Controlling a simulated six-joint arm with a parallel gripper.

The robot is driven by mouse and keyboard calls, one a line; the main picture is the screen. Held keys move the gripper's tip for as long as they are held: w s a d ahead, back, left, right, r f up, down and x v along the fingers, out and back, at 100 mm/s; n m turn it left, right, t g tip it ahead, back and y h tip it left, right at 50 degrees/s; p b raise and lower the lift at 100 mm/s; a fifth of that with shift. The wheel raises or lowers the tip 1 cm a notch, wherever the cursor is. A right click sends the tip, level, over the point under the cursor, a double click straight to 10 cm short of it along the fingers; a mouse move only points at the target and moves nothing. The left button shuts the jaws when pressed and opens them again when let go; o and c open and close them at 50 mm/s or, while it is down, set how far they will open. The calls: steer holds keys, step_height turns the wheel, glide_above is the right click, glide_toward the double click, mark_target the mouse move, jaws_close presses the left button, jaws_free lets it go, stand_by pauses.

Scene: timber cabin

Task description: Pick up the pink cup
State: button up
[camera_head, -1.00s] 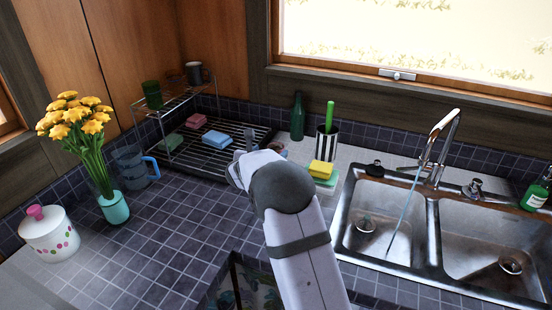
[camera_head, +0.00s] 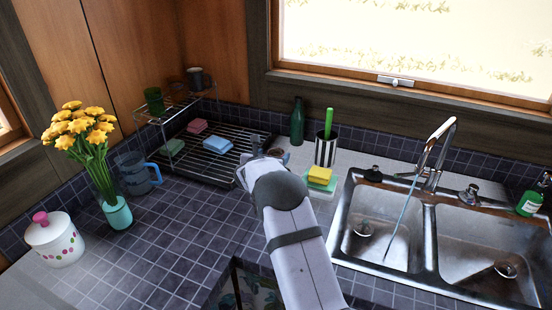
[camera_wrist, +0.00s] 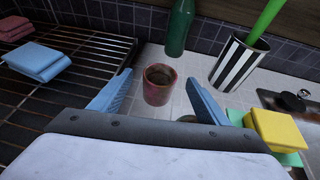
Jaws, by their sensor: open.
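The pink cup (camera_wrist: 158,86) stands upright on the light tiled counter in the wrist view, its open top facing up. It is reddish pink and lies between and ahead of my gripper's two blue fingers. My gripper (camera_wrist: 155,103) is open and empty, with a finger on each side of the cup's near side. I cannot tell whether a finger touches it. In the head view, my gripper (camera_head: 260,145) is partly hidden by my arm, and a small part of what looks like the cup (camera_head: 283,155) shows just right of it.
A green bottle (camera_wrist: 179,27) stands behind the cup. A striped holder (camera_wrist: 238,62) is to its right, near a yellow sponge (camera_wrist: 274,132). The dark drying rack (camera_wrist: 95,48) with cloths is at left. The double sink (camera_head: 345,236) lies farther right.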

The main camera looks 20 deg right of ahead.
steer(key=shift+p+x, duration=0.3)
steer(key=shift+x, duration=0.75)
steer(key=shift+c, duration=0.6)
steer(key=c, duration=1.1)
steer(key=shift+r, duration=0.15)
